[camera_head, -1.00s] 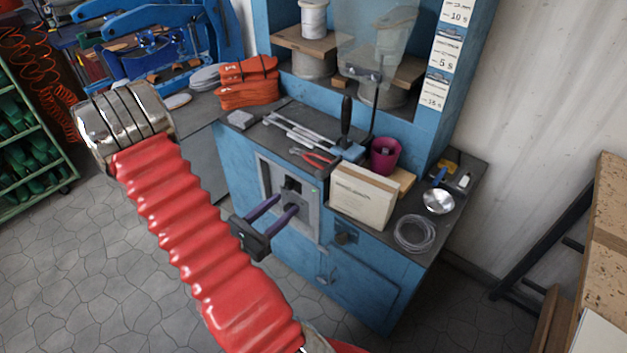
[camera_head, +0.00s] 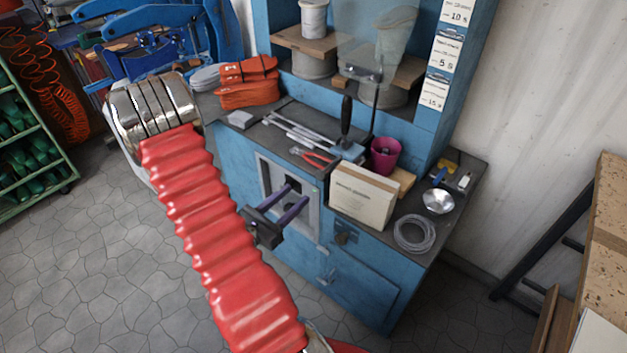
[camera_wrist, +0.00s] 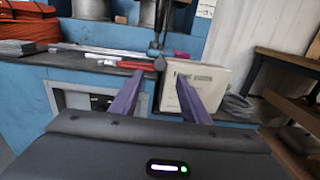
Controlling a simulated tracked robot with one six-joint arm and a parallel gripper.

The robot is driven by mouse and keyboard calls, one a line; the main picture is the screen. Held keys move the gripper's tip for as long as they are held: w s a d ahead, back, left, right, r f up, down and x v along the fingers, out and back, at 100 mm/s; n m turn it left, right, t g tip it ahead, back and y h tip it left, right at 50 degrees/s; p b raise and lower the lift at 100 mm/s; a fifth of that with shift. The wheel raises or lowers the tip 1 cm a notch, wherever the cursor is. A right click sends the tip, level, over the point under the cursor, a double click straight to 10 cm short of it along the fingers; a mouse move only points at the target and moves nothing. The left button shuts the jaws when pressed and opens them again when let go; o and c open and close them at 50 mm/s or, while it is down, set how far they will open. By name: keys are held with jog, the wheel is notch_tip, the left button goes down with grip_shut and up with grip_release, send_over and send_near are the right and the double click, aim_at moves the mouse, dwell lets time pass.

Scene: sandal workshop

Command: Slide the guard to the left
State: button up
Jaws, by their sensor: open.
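The guard (camera_head: 357,30) looks like a clear, slightly grey panel in the upper part of the blue machine cabinet. White spools and a wooden shelf show behind or beside it, and a dark rod with a small clamp is at its lower edge. My gripper (camera_head: 297,196) is open and empty, in front of the cabinet's lower front, well below the guard and apart from it. In the wrist view, its two purple fingers (camera_wrist: 160,80) point toward the bench top with a gap between them. I cannot make out the guard clearly in the wrist view.
On the bench top are a cream box (camera_head: 362,195), a magenta cup (camera_head: 385,154), red pliers (camera_head: 312,157), an upright black-handled tool (camera_head: 346,118), a wire coil (camera_head: 414,234) and a stack of orange pieces (camera_head: 249,82). A wooden table (camera_head: 610,210) is at right. Grey floor is clear at lower left.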

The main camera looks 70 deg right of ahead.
aim_at(317, 176)
jog(key=shift+x, duration=4.8)
jog(key=shift+s, duration=0.1)
jog(key=shift+c, duration=0.2)
grip_shut()
